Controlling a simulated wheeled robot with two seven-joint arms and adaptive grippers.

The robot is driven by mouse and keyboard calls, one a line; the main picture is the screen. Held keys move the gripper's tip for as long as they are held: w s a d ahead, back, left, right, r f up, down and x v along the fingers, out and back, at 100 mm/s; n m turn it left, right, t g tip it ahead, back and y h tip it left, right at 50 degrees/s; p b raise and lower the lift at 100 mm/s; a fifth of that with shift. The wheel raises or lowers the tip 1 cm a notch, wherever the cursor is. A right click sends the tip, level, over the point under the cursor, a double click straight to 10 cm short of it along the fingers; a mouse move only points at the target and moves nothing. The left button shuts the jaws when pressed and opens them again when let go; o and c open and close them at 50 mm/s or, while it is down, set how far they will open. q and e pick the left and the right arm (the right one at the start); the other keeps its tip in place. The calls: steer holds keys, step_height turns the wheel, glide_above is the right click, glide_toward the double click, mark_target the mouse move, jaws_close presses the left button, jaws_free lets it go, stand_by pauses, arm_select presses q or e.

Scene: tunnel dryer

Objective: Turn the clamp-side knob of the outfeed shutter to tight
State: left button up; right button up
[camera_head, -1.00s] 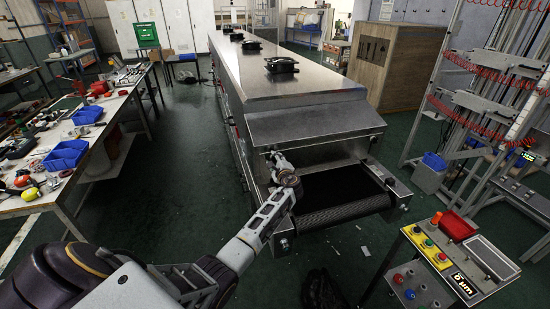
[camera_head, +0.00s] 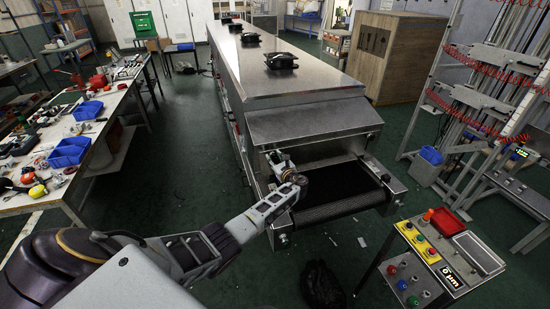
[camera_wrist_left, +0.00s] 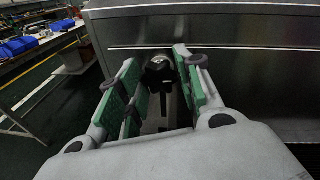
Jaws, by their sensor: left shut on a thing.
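The outfeed end of the steel tunnel dryer (camera_head: 315,122) faces me, with a dark belt (camera_head: 335,190) coming out under its hood. My left gripper (camera_head: 292,183) reaches to the left side of this outfeed opening. In the left wrist view its green-padded fingers (camera_wrist_left: 158,84) stand on either side of a dark knob (camera_wrist_left: 157,76) with a pale round part behind it. The gripper is shut on this knob. The knob's pointer or marking cannot be read. The shutter itself is hard to make out. My right gripper is out of view.
A control stand (camera_head: 440,255) with coloured buttons is at the lower right. A workbench (camera_head: 75,150) with tools and blue bins is on the left. A black bag (camera_head: 322,287) lies on the floor before the dryer. A metal rack (camera_head: 490,120) stands at right.

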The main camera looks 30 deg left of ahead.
arm_select(q)
steer(key=shift+m, duration=0.5)
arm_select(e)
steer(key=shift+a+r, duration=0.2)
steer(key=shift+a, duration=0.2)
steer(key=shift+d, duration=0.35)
arm_select(q)
steer(key=o, duration=1.1)
steer(key=shift+c, duration=0.2)
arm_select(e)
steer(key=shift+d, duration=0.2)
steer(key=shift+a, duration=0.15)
arm_select(q)
steer(key=shift+s+d, duration=0.1)
steer(key=shift+d, duration=0.05)
steer(key=v, duration=1.1)
steer(key=shift+d, duration=0.3)
steer(key=shift+s+f, duration=0.1)
steer(key=shift+s, duration=0.15)
